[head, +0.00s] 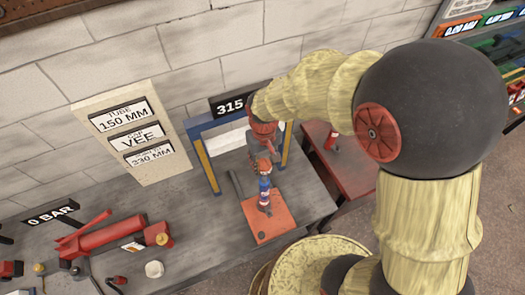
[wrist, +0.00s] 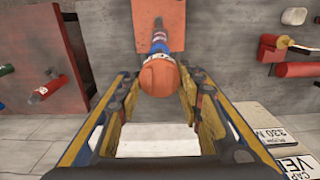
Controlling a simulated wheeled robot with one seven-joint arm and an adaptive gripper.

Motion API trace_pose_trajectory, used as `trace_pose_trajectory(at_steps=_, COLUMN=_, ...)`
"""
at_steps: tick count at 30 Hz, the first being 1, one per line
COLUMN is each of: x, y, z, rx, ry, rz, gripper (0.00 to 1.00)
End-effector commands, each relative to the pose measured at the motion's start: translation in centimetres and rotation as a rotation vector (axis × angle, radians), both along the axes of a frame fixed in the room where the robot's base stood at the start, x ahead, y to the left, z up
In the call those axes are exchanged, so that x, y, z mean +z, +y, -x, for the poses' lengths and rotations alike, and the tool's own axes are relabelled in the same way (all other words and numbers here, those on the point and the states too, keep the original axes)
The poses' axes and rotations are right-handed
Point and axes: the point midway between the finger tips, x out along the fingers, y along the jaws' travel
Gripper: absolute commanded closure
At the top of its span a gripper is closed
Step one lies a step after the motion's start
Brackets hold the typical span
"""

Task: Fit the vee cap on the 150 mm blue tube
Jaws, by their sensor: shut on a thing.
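My gripper (head: 263,150) points down over the orange-red plate (head: 280,222) on the bench. In the wrist view its fingers (wrist: 160,88) stand either side of a rounded orange-red piece (wrist: 160,76) and are shut on it. This piece (head: 265,164) sits in line above a blue tube (head: 264,186) with a pale printed band. The tube stands about upright on the plate and also shows in the wrist view (wrist: 159,45). I cannot tell whether the orange piece is seated on the tube or just above it. Its vee shape is not clear.
A wall card (head: 130,130) reads tube 150 mm, cap vee, and 330 mm. Red tools (head: 110,238) lie at left. A red table (head: 340,165) stands at right.

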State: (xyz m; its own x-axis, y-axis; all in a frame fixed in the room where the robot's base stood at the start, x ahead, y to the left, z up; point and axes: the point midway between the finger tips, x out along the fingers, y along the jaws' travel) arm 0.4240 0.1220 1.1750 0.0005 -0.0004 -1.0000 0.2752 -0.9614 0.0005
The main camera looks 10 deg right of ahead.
Motion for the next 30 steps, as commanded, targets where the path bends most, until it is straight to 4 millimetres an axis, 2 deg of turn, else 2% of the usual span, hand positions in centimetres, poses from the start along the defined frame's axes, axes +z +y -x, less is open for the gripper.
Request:
trace_pose_trajectory(at_steps=14, x=-0.7, y=0.0, z=0.0, rx=-0.001, ry=0.0, rz=0.0, gripper=0.92)
trace_pose_trajectory(at_steps=30, x=-5.1, y=0.0, z=0.0, rx=-0.001, ry=0.001, rz=0.0, gripper=0.92)
